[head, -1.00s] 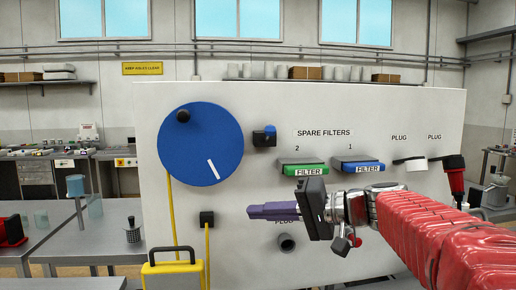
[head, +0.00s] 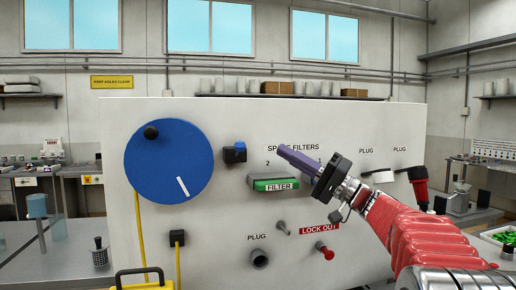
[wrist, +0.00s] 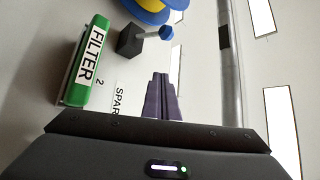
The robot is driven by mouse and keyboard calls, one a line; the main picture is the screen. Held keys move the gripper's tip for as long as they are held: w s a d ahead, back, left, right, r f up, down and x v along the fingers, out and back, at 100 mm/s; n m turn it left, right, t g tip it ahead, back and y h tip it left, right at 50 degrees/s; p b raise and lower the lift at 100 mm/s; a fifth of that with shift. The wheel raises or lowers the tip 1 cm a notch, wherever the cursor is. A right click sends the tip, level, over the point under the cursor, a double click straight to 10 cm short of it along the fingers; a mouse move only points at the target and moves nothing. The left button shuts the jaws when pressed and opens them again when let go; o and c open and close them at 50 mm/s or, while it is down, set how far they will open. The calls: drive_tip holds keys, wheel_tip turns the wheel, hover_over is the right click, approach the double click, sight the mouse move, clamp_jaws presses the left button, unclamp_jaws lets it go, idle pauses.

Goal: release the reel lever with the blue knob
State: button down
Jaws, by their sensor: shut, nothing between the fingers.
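The reel lever is a short lever on a black block (head: 234,156) with a blue knob (head: 240,146), on the white panel right of the blue reel (head: 168,160). In the wrist view the lever's grey rod runs from the black block (wrist: 131,40) to the blue knob (wrist: 166,32). My gripper (head: 281,149) has purple fingers, shut and empty, pointing up and left. It is right of the knob in the head view, apart from it. In the wrist view the fingertips (wrist: 161,76) are below the knob, with a gap.
A green filter (head: 273,185) sits below and left of my gripper. My gripper hides much of filter slot 1. A red lockout knob (head: 322,247), a grey peg (head: 282,228) and a plug socket (head: 259,259) are lower down. A yellow cable (head: 140,235) hangs from the reel.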

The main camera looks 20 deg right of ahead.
sight(238, 150)
drive_tip(key=w+a+r, duration=0.2)
drive_tip(key=w+a, duration=0.1)
drive_tip(key=a, duration=0.5)
drive_tip(key=shift+a+r, duration=0.15)
drive_tip(key=shift+a, duration=0.2)
idle(0.5)
drive_tip(key=shift+a, duration=0.1)
drive_tip(key=shift+s+f, duration=0.25)
drive_tip(key=shift+f, duration=0.1)
idle(0.6)
wheel_tip(238, 150, down, 6)
drive_tip(key=shift+w+f, duration=0.15)
idle(0.9)
